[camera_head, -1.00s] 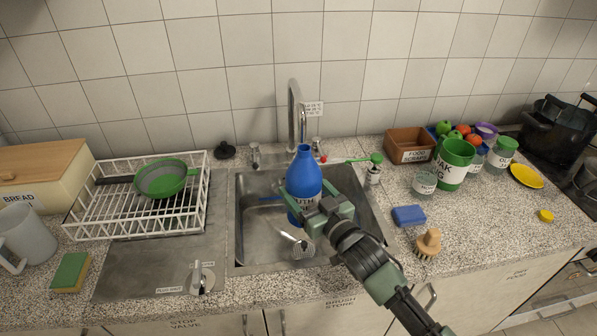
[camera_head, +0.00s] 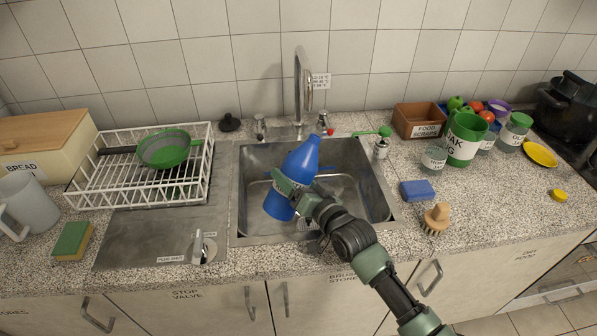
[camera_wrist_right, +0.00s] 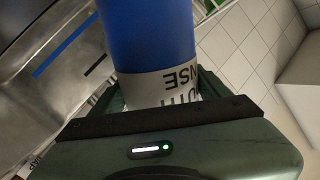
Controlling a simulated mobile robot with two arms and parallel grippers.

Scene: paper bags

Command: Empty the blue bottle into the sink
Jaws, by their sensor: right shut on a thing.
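The blue bottle (camera_head: 301,160) with a white label is held over the sink (camera_head: 350,190), tilted with its neck up and to the right in the head view. My right gripper (camera_head: 293,193) is shut around the bottle at its label. In the right wrist view the bottle (camera_wrist_right: 150,40) stands between the fingers of my right gripper (camera_wrist_right: 160,98), and part of the label shows. The bottle's mouth points upward, and no liquid is seen leaving it. My left gripper is not in view.
A tap (camera_head: 304,85) rises behind the sink. A white dish rack (camera_head: 95,180) with a green colander (camera_head: 166,148) stands on the left. A blue sponge (camera_head: 417,191), a brush (camera_head: 436,218) and several jars stand on the right.

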